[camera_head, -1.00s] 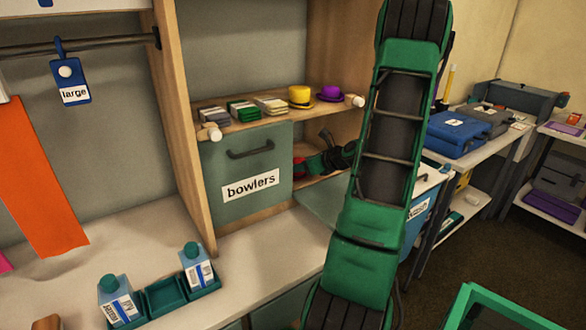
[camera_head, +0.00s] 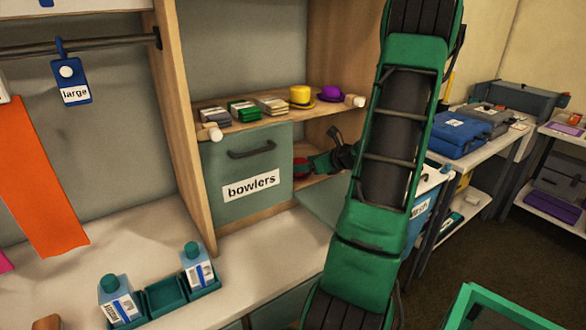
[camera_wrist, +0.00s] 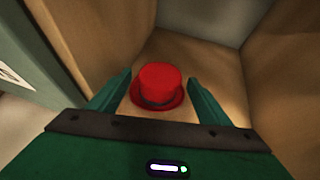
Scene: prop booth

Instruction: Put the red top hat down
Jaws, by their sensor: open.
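The red top hat (camera_wrist: 157,86) stands upright, brim down, on the wooden floor of a cubby in the wrist view. It shows between the two green fingers of my gripper (camera_wrist: 157,92), which are spread open with a gap on each side of it. In the head view a small part of the red hat (camera_head: 301,168) shows just beyond the edge of the bowlers panel. My gripper (camera_head: 318,165) reaches into the compartment there from the right. My arm hides part of the compartment's right side.
The grey-green bowlers panel (camera_head: 247,172) borders the cubby on the left. Wooden walls (camera_wrist: 285,70) close in around the hat. The shelf above (camera_head: 267,115) carries a yellow hat (camera_head: 301,96), a purple hat (camera_head: 330,93) and several stacks. A bottle tray (camera_head: 167,294) sits on the counter.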

